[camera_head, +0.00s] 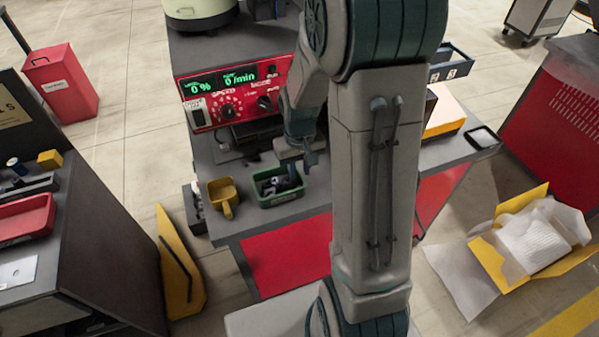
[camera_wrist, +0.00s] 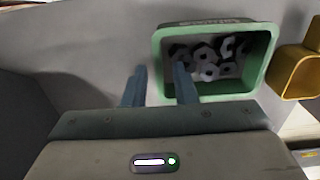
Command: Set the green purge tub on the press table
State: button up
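The green purge tub (camera_head: 283,200) stands on the grey table (camera_head: 315,200) below a red control panel, near the table's front edge. Dark and pale pieces lie inside it. In the wrist view the tub (camera_wrist: 215,24) shows its open top, with several white and dark nut-like pieces in it. My gripper (camera_head: 304,162) is at the tub's right end in the head view. I cannot tell whether either finger touches the wall.
A yellow scoop-like cup (camera_head: 223,196) stands just left of the tub, close by. The red control panel (camera_head: 235,93) is behind. Another dark bench (camera_head: 105,250) with a red tray (camera_head: 25,220) is at the left. An open yellow box (camera_head: 530,240) lies on the floor at right.

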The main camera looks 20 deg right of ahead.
notch_tip(320, 180, up, 10)
jog(key=s+a+r+t, duration=0.1)
jog(key=s+a+r, duration=0.1)
jog(key=s, duration=0.5)
jog(key=s+a+r+t, duration=0.2)
jog(key=s+r, duration=0.2)
jog(key=s, duration=0.3)
jog(key=shift+a, duration=0.25)
dwell(0.7)
